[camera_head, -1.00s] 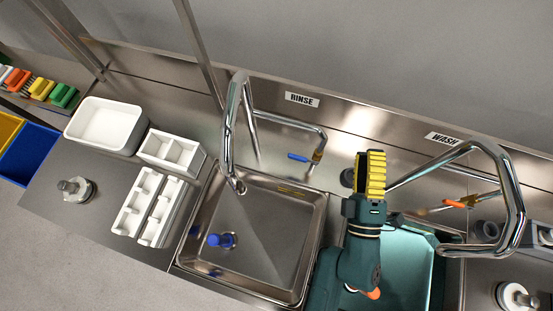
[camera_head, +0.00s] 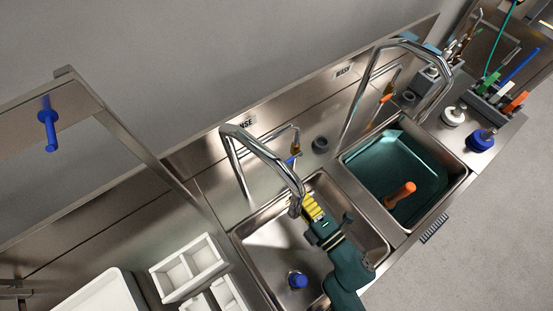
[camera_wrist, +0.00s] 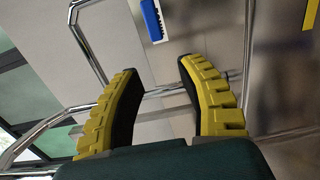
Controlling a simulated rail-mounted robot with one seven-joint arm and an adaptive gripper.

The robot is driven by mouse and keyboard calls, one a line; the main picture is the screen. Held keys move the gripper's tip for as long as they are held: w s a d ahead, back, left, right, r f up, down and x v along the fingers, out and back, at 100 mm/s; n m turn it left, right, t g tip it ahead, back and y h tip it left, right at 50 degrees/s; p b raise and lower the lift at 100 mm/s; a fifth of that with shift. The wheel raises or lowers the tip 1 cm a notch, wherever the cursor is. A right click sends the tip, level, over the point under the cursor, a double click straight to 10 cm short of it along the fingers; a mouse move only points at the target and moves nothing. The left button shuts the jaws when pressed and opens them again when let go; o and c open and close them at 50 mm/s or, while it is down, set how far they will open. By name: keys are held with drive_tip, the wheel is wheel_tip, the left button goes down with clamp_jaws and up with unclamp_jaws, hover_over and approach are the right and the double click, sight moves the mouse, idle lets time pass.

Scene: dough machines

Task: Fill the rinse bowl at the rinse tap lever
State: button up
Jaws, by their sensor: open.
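The rinse bowl (camera_head: 263,245) is the left steel sink, below the RINSE label. A blue plug-like piece (camera_head: 298,280) stands inside it; I see no clear water surface or stream there. The blue rinse tap lever (camera_head: 292,159) is on the thin pipe at the back wall, beyond the tall chrome rinse spout (camera_head: 262,150). My gripper (camera_head: 311,204) is over the rinse bowl, close to the spout's mouth and short of the lever. In the wrist view my yellow-ridged fingers (camera_wrist: 157,68) are apart, with a chrome pipe (camera_wrist: 165,92) showing behind the gap.
The wash bowl (camera_head: 360,160) at right holds teal liquid and an upright orange-topped piece. Its tall spout (camera_head: 400,45) arches above it. White trays (camera_head: 190,268) stand at left. A blue piece (camera_wrist: 152,20) shows in the wrist view; I cannot tell what it is.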

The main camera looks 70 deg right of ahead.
drive_tip(key=shift+s+d+b+x, duration=0.15)
drive_tip(key=shift+d+b+x, duration=0.1)
drive_tip(key=shift+x, duration=1.85)
drive_tip(key=shift+s+d+b+x, duration=0.1)
drive_tip(key=shift+b+x, duration=0.15)
drive_tip(key=shift+x, duration=1.85)
drive_tip(key=shift+w+d, duration=0.15)
drive_tip(key=shift+w, duration=0.05)
drive_tip(key=shift+c, duration=0.2)
clamp_jaws()
drive_tip(key=shift+s, duration=0.1)
drive_tip(key=shift+r, duration=0.1)
